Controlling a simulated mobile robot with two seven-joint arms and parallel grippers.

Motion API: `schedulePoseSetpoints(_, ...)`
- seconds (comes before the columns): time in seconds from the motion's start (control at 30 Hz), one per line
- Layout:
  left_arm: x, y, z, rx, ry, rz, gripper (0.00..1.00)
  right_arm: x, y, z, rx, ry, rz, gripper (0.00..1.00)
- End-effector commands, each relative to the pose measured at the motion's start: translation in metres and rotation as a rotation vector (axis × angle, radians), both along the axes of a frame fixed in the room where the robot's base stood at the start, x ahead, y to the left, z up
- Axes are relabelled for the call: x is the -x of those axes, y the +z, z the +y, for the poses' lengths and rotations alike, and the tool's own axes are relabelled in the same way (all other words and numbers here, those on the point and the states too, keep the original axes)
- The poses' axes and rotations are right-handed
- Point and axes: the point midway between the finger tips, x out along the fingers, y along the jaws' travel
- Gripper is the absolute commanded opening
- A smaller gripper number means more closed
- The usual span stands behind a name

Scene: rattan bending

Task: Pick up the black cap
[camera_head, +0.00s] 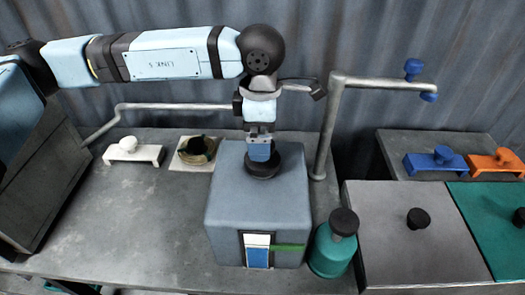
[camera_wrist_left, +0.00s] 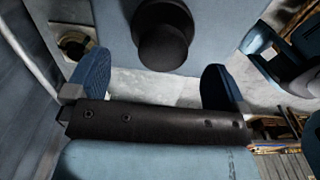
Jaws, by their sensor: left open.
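A black cap (camera_head: 264,168) with a round knob on a wider disc sits on top of the blue-grey box (camera_head: 225,200). My left gripper (camera_head: 260,152) points down just above and behind it, hiding part of it in the head view. In the left wrist view the cap (camera_wrist_left: 163,35) shows beyond the two blue fingers, roughly between them sideways. My left gripper (camera_wrist_left: 155,82) is open with nothing between its fingers. Whether a finger touches the cap cannot be told. My right gripper is not in view.
A teal bottle (camera_head: 331,252) with its own black top (camera_head: 343,221) stands right of the box. A grey bent pipe (camera_head: 329,130) rises behind it. A white knobbed piece (camera_head: 133,152) and a tan square holder (camera_head: 195,153) stand left. The front-left table is clear.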

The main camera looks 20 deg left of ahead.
Motion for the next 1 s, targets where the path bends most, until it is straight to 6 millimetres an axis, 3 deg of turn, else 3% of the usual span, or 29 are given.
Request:
schedulePoseSetpoints(0.4, 0.001, -0.049, -0.003, 0.000, 0.001, 0.002, 1.00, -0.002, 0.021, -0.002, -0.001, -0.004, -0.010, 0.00)
schedulePoseSetpoints(0.67, 0.001, -0.053, -0.003, 0.000, 0.000, 0.000, 1.00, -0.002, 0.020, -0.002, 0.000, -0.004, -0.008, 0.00)
schedulePoseSetpoints(0.87, 0.001, -0.053, -0.004, 0.000, 0.000, 0.000, 0.59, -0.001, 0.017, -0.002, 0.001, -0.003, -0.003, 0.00)
schedulePoseSetpoints(1.0, 0.001, -0.053, -0.004, 0.000, 0.000, 0.000, 0.54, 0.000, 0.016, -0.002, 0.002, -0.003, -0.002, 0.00)
